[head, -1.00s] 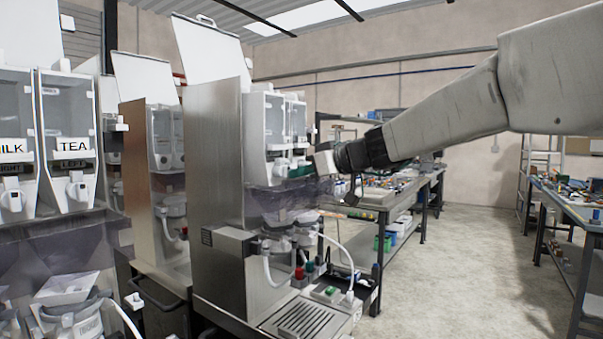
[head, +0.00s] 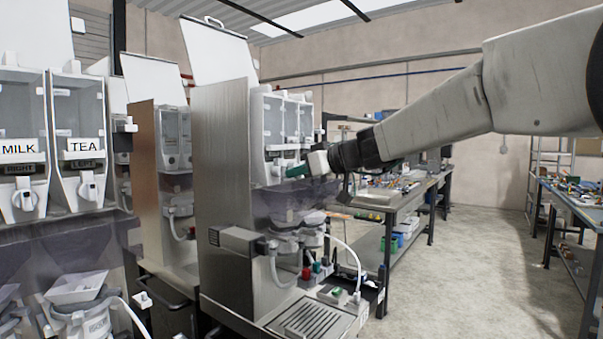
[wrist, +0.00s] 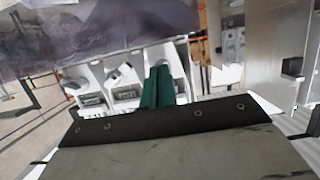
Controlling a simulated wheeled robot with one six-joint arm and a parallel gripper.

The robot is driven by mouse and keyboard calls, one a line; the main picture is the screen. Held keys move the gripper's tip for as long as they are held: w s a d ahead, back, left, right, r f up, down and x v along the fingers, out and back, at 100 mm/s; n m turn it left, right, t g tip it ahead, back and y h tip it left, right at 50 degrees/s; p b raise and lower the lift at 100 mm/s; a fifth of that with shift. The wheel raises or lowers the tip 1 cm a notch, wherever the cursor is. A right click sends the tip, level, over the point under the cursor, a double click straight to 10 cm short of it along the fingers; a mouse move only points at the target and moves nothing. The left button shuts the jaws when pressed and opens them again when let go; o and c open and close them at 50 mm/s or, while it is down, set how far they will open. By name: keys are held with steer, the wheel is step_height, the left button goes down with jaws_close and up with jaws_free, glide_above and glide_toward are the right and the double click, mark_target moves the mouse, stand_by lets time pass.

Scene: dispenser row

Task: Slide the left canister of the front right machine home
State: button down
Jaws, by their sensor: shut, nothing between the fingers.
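The front right machine (head: 222,160) is the tall steel-sided one in the middle of the head view, with its lid raised. Its left canister (head: 273,122) is a clear-fronted box beside other canisters; whether it is fully home cannot be told. My gripper (head: 297,171) is at the lower front of these canisters. Its green fingers (wrist: 158,88) are together and empty, pointing at the white canister fronts (wrist: 120,76) in the wrist view. The fingertips look close to the fronts; contact cannot be told.
Another machine with MILK (head: 20,150) and TEA (head: 85,148) canisters stands at the left. A drip tray (head: 308,318) lies below the front right machine. Workbenches (head: 400,190) stand behind. The floor (head: 470,260) at right is clear.

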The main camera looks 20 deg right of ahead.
steer(key=shift+w+a, duration=0.45)
steer(key=shift+w, duration=0.2)
steer(key=s+d, duration=0.4)
steer(key=s, duration=0.2)
steer(key=shift+s+d, duration=0.25)
steer(key=shift+d, duration=0.05)
